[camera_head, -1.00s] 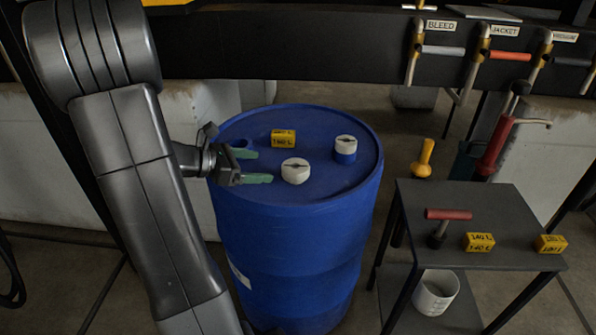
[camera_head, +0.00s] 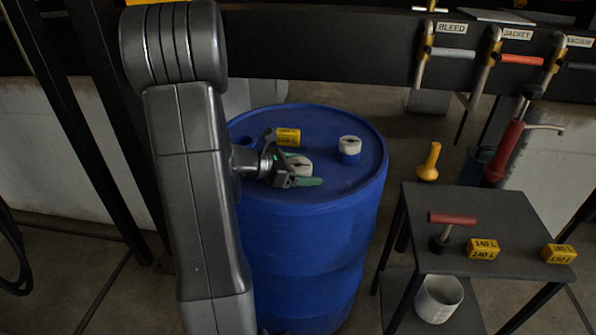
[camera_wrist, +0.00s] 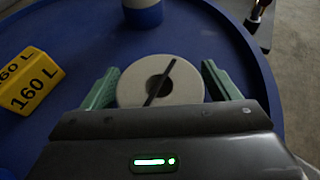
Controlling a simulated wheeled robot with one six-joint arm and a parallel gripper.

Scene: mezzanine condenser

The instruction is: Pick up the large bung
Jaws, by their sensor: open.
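The large bung, a white round cap with a dark slotted recess, lies on the blue drum's top; in the head view the bung (camera_head: 299,164) is partly hidden by my gripper (camera_head: 297,168). In the wrist view the bung (camera_wrist: 160,82) sits between the two green fingers of my gripper (camera_wrist: 160,84). The fingers are open, one on each side, with a narrow gap at the right; contact at the left cannot be told. The lower part of the bung is hidden by my gripper body.
A second white-and-blue bung (camera_head: 349,148) stands farther right on the drum (camera_head: 310,235). A yellow 160 L block (camera_head: 288,137) sits behind my gripper. A dark side table (camera_head: 480,215) at right holds a red-handled tool (camera_head: 450,222) and yellow blocks (camera_head: 484,249).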

